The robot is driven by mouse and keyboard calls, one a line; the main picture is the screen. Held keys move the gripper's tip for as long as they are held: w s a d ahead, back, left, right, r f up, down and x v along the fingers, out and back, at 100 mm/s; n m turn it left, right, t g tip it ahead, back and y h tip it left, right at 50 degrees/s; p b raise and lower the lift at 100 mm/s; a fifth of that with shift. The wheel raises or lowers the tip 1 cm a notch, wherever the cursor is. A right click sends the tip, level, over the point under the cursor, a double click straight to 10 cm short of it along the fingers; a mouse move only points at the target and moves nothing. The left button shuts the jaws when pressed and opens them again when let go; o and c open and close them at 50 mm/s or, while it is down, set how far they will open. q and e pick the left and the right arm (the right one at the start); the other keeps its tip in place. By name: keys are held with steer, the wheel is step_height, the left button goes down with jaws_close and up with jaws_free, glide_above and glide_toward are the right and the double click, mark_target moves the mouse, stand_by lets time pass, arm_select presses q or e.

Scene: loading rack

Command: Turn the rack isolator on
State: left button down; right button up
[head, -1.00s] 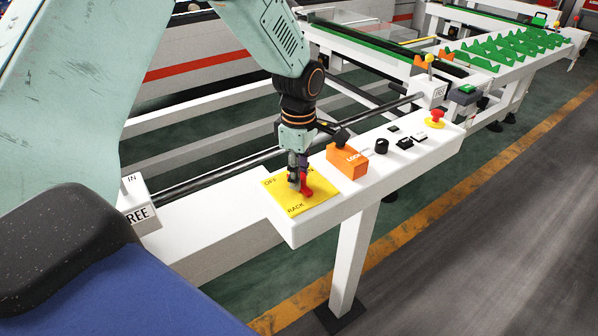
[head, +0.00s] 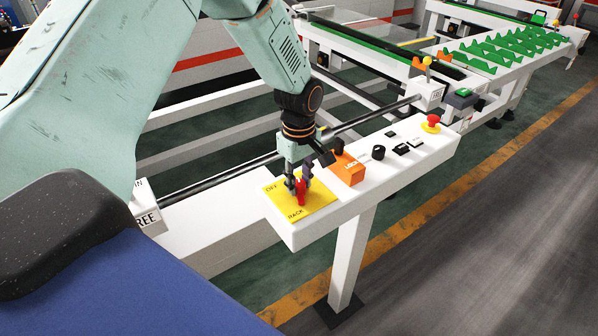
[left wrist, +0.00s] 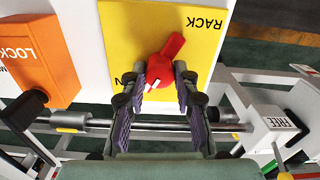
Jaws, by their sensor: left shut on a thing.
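The rack isolator is a red rotary handle (head: 301,194) on a yellow plate (head: 319,202) at the near left end of the white control console. The plate is marked OFF and RACK in the head view. My left gripper (head: 298,184) points down and is shut on the red handle. In the left wrist view, its purple-padded fingers (left wrist: 160,88) stand on both sides of the handle (left wrist: 170,62). One handle end points up and right towards RACK; a white mark shows at the lower left, between the fingers. The ON label is mostly hidden. My right gripper is out of view.
An orange LOCK block (head: 346,168) stands right beside the yellow plate. Beyond it are black knobs and switches (head: 379,153) and a red emergency button (head: 432,122). A dark rail (head: 225,180) runs behind the console, with a FREE block (left wrist: 277,127) near my gripper.

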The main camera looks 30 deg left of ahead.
arm_select(q)
steer(key=m+p, duration=0.1)
steer(key=m, duration=0.1)
steer(key=shift+s+m, duration=0.15)
steer(key=shift+m, duration=0.25)
steer(key=m+p, duration=0.1)
steer(key=m, duration=0.1)
steer(key=shift+m, duration=0.4)
steer(key=m+p, duration=0.1)
steer(key=m, duration=0.2)
steer(key=shift+f+m, duration=0.1)
steer(key=shift+m, duration=1.5)
steer(key=shift+d, duration=0.1)
steer(key=c, duration=1.4)
jaws_free()
steer(key=o, duration=0.4)
steer(key=shift+w, duration=0.2)
